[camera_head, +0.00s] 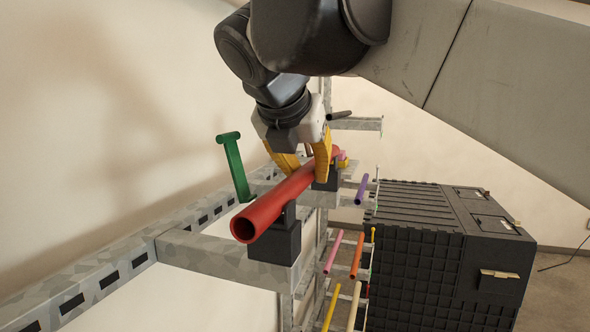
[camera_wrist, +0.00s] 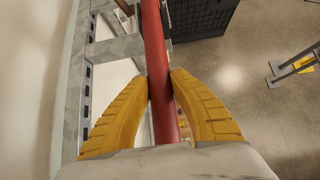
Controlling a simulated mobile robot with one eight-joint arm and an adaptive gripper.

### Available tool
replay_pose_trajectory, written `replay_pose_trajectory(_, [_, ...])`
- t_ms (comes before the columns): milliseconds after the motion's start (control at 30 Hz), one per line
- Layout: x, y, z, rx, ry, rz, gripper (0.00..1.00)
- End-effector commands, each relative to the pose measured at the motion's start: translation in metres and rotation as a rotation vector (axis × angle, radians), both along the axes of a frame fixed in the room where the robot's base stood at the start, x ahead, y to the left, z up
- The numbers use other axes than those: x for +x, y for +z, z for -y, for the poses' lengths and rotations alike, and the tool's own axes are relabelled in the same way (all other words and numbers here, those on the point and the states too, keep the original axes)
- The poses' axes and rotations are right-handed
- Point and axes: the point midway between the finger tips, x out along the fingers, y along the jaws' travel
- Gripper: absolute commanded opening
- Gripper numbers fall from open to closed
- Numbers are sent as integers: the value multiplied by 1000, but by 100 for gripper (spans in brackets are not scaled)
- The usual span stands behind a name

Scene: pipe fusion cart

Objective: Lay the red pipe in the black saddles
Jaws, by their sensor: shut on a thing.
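The red pipe (camera_head: 279,202) runs lengthwise over the two black saddles in the head view, its open end toward the camera. The near saddle (camera_head: 274,240) stands on a grey crossbeam under the pipe's near part. The far saddle (camera_head: 327,183) shows under the pipe beyond my gripper. The pipe looks to be at or in the saddles; I cannot tell whether it is fully seated. My gripper (camera_head: 304,174) has its yellow fingers shut on the pipe between the saddles. In the wrist view the red pipe (camera_wrist: 155,60) passes between both fingers of my gripper (camera_wrist: 160,88).
A green pipe-like handle (camera_head: 236,168) stands left of the pipe. A grey frame rail (camera_head: 120,260) runs along the left. Several coloured rods, including an orange one (camera_head: 357,255), stick out at right below the pipe. A large black case (camera_head: 440,240) stands right.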

Motion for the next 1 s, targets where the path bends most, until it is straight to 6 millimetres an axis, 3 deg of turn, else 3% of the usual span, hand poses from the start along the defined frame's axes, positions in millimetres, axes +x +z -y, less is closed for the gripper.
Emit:
replay_pose_trajectory(300, [0,0,0,0,0,1,0])
replay_pose_trajectory(333, [0,0,0,0,0,1,29])
replay_pose_trajectory(400, [0,0,0,0,0,1,48])
replay_pose_trajectory(767, [-3,3,-1,1,1,0,48])
replay_pose_trajectory(1000, [-31,33,-12,0,4,0,48])
